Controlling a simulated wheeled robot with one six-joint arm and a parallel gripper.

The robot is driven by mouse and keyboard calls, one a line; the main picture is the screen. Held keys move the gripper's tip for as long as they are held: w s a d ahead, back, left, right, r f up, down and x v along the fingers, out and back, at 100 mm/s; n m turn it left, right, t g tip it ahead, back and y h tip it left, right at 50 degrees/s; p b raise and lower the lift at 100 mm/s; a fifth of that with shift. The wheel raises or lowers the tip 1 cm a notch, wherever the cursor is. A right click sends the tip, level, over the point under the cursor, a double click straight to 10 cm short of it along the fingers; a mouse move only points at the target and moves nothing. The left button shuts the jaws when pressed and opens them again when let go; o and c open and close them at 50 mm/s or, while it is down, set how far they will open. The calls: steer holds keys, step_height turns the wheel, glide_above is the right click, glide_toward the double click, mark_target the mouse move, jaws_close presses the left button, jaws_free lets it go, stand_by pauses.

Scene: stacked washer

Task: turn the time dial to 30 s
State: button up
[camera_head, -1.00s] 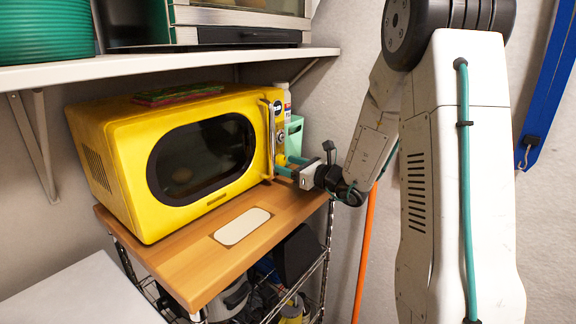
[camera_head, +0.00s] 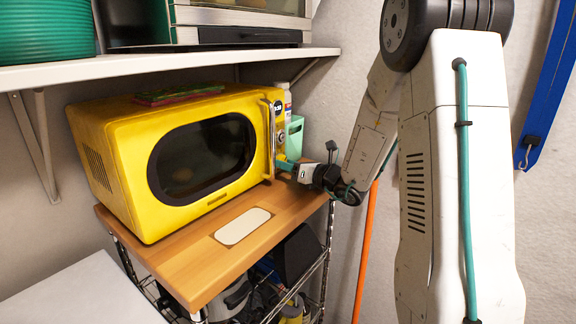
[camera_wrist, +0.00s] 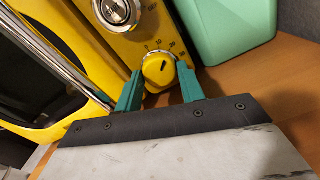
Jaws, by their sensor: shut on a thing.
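The yellow microwave (camera_head: 110,150) stands on a wooden shelf top. Its time dial (camera_wrist: 156,74) is a yellow knob with a dark pointer line, low on the control panel. In the wrist view the pointer leans toward the upper part of the printed scale; the small numbers are hard to read. My gripper (camera_wrist: 160,72) has its two teal fingers on either side of the dial and is shut on it. In the head view my gripper (camera_head: 284,165) is at the panel's lower right, and the dial is hidden there.
A second, silver knob (camera_wrist: 117,12) sits above the dial. The metal door handle (camera_wrist: 62,52) runs left of the fingers. A mint-green container (camera_wrist: 228,25) stands close on the right. The wooden top (camera_head: 185,265) is mostly clear at the front.

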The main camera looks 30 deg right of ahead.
steer(key=shift+m, duration=0.5)
steer(key=o, duration=1)
steer(key=shift+c, duration=0.2)
steer(key=shift+v, duration=3.9)
